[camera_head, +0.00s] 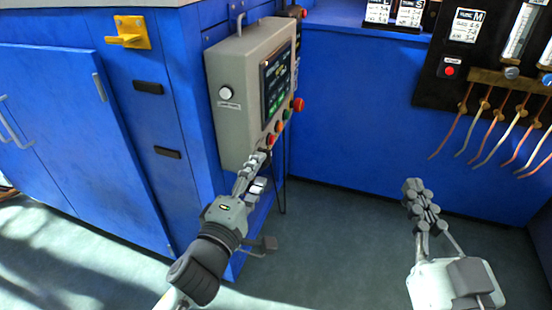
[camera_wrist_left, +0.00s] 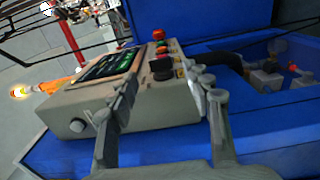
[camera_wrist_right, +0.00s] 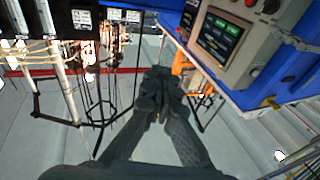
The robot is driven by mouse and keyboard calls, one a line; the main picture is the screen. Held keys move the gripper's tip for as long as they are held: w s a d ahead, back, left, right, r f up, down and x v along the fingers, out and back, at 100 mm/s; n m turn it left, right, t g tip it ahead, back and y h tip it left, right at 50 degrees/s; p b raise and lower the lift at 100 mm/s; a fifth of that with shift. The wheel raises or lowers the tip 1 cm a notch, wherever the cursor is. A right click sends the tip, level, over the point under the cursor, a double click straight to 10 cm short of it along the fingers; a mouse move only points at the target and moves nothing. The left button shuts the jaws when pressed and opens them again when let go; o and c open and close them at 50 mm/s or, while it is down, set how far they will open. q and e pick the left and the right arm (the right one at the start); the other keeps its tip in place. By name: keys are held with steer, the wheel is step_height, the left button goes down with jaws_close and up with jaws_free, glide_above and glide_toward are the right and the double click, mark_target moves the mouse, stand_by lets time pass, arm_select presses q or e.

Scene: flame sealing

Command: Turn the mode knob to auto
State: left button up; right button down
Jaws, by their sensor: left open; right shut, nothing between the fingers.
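My left gripper (camera_head: 257,168) is open at the panel's lower edge. In the left wrist view its fingers (camera_wrist_left: 167,82) spread on either side of the knob area; contact is unclear. My right gripper (camera_head: 414,188) is shut and empty, away from the box.
A white round button (camera_head: 226,93) is on the box's side. A yellow bracket (camera_head: 128,33) is on the blue cabinet (camera_head: 75,125) at left. A black gas panel (camera_head: 430,80) with hanging hoses is at upper right. The floor (camera_head: 340,235) between my grippers is clear.

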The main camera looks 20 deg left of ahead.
mark_target(268, 162)
arm_select(q)
steer(key=w, duration=0.6)
steer(key=shift+w+p, duration=0.3)
arm_select(e)
steer(key=f, duration=0.1)
steer(key=f+g, duration=0.1)
steer(key=d+f+h, duration=0.1)
steer(key=shift+w+d+f+g, duration=0.1)
steer(key=shift+w+f+g, duration=0.05)
steer(key=shift+w+g, duration=0.15)
arm_select(q)
jaws_close()
